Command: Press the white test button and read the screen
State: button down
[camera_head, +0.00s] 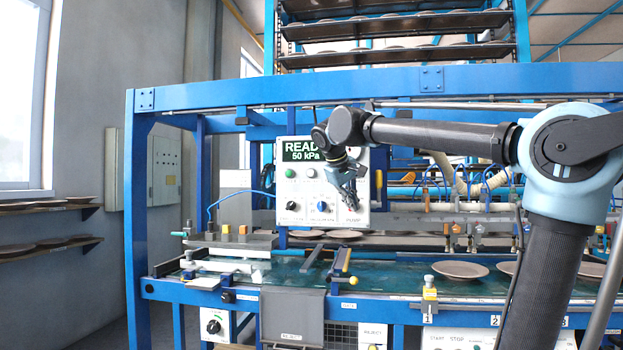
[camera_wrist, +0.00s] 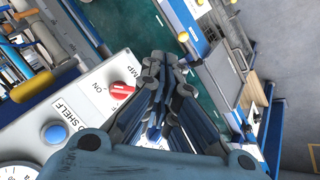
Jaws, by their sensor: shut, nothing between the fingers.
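The white control panel (camera_head: 281,190) stands behind the blue frame in the head view. Its dark screen (camera_head: 302,151) shows green text, "READ" with the end covered by my arm, and "50 kPa" below. A small pale round button (camera_head: 311,173) sits under the screen, beside a green one (camera_head: 290,173); I cannot make out a test label. My gripper (camera_head: 350,201) is shut and empty, pointing down in front of the panel's lower right. In the wrist view its fingers (camera_wrist: 161,62) are beside the panel's red switch (camera_wrist: 122,90); the screen and pale button are out of that view.
A black knob (camera_head: 291,206) and a blue button (camera_head: 322,206) are low on the panel; the blue one also shows in the wrist view (camera_wrist: 55,132). Below runs a green conveyor (camera_head: 390,284) with plates (camera_head: 460,269). A blue beam (camera_head: 300,91) crosses above the panel.

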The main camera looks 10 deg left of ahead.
aim_at(311, 172)
jog(key=a+r+n+t, duration=0.2)
jog(key=a+r, duration=0.7)
jog(key=a, duration=0.5)
jog(key=shift+w+a+r+y, duration=0.3)
jog(key=shift+w+a+y, duration=0.1)
jog(key=shift+w, duration=0.05)
jog(key=shift+w, duration=0.1)
jog(key=shift+w, duration=4.3)
jog(key=shift+w, duration=0.8)
jog(key=shift+s, duration=3.4)
